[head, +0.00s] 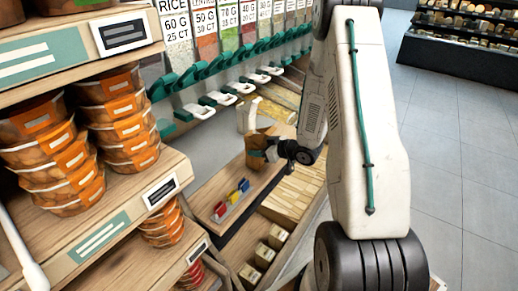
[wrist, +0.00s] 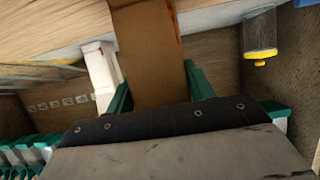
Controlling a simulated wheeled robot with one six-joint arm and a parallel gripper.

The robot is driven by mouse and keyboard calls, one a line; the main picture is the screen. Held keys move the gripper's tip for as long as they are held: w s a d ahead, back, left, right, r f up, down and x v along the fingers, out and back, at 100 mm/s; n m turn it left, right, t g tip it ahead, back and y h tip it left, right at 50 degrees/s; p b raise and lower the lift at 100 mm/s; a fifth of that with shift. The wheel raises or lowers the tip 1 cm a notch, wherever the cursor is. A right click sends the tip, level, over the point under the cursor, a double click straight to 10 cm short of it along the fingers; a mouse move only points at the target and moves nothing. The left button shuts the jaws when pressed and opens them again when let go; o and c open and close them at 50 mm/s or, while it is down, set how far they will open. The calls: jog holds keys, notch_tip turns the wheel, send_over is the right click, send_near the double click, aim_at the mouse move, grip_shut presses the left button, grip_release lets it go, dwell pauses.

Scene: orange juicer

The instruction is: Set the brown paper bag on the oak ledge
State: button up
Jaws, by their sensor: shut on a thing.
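The brown paper bag (head: 257,143) is roughly upright in my gripper (head: 271,153), above the far part of the oak ledge (head: 206,194) in the head view. In the wrist view the bag (wrist: 148,48) is a brown strip between the green fingers of my gripper (wrist: 158,88), which is shut on it. The bag's lower end is hard to make out, so I cannot tell whether it touches the ledge.
Small red, yellow and blue items (head: 231,199) stand on the near part of the ledge. Dispensers with green spouts (head: 215,98) line the back. Shelves with stacked orange tubs (head: 128,125) stand at left. A white upright piece (head: 250,115) is beside the bag.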

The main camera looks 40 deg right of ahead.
jog(key=shift+f, duration=0.1)
jog(key=o, duration=1.1)
jog(key=shift+c, duration=0.2)
jog(key=shift+s+d+r, duration=0.15)
jog(key=shift+s+r, duration=0.05)
jog(key=v, duration=1.1)
jog(key=shift+s, duration=0.25)
jog(key=shift+d+r, duration=0.1)
jog(key=shift+r, duration=0.05)
